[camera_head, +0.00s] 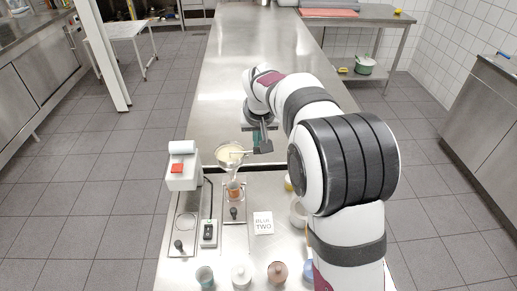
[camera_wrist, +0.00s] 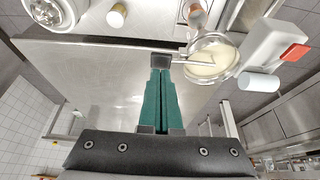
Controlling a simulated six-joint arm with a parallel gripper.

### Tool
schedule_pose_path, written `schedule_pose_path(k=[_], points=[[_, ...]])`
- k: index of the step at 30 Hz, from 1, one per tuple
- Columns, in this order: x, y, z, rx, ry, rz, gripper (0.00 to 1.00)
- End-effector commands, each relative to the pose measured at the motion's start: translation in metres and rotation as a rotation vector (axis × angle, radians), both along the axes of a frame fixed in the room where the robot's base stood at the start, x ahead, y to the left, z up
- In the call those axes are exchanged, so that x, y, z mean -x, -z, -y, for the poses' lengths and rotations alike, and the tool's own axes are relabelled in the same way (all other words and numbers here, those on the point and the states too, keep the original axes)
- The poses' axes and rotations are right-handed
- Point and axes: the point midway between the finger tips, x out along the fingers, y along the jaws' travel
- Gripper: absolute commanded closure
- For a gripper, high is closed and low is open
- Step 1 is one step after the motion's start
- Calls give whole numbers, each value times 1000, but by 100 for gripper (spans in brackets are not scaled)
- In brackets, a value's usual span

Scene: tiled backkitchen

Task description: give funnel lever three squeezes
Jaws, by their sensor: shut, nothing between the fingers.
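The funnel (camera_head: 229,153) is a round metal bowl with pale cream batter in it, left of my gripper in the head view. In the wrist view the funnel (camera_wrist: 222,52) is right of the fingertips, with a thin lever or handle pointing toward them. My gripper (camera_head: 262,148) has green fingers with dark tips, beside the end of that handle. In the wrist view my gripper (camera_wrist: 161,62) has its fingers together, with nothing between them. I cannot tell whether the tips touch the lever.
An orange-brown cup (camera_head: 234,189) stands below the funnel on a metal tray. A white dispenser with a red button (camera_head: 177,168) is to the left. A card reading "TWO" (camera_head: 263,222) and several jars are near the front.

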Motion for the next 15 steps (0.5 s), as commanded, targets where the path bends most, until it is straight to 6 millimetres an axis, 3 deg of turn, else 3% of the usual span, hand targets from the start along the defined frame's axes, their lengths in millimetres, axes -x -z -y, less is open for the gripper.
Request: schedule_pose_path(k=[15], points=[[0, 16, 0, 0, 1, -2, 100]])
